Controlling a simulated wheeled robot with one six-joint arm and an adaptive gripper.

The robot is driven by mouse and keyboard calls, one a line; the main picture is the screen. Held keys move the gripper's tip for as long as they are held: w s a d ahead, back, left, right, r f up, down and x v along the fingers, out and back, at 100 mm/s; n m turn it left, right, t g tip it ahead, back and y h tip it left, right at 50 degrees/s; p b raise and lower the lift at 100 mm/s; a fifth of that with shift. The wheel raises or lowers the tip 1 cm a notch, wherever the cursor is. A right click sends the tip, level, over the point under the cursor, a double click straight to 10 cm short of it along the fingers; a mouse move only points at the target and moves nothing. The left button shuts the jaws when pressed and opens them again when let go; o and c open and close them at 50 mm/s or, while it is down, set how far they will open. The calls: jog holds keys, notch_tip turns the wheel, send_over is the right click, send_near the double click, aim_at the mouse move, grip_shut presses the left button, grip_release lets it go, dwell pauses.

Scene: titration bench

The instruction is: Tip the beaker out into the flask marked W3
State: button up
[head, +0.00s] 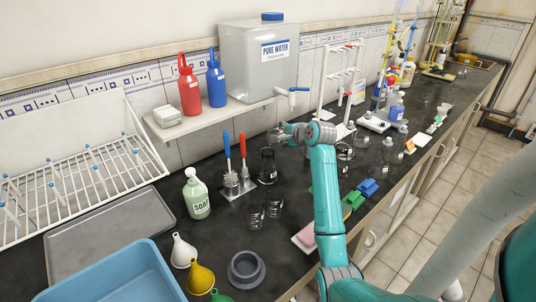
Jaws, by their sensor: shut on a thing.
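My gripper (284,134) is in the head view, above the bench and below the water tank's tap. It is shut on a small glass vessel, which looks like the beaker; its outline and contents are hard to make out. A conical flask (268,168) with a pale label stands upright on the bench, below and a little left of my gripper. More glass flasks (387,160) stand to the right, beyond my arm. The labels are too small to read, so I cannot tell which flask is W3.
A brush stand (240,185), a soap bottle (196,194) and clear glassware (256,216) stand left of my arm. A white rack (340,90) rises behind it. Coloured sponges (353,199) lie to its right. A blue basin (110,279) and funnels (200,277) are at front left.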

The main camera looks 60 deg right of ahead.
jog(key=shift+a+r+h, duration=0.2)
jog(key=shift+a+h, duration=0.1)
jog(key=shift+a, duration=0.05)
dwell(0.3)
jog(key=shift+w+a+r+n+h+p, duration=0.1)
jog(key=shift+a+r+n+h+p, duration=0.2)
jog(key=shift+n+h, duration=0.2)
jog(key=shift+a+r+n+h+p, duration=0.15)
jog(key=shift+r+n+h, duration=0.1)
jog(key=shift+n+h, duration=0.25)
dwell(1.0)
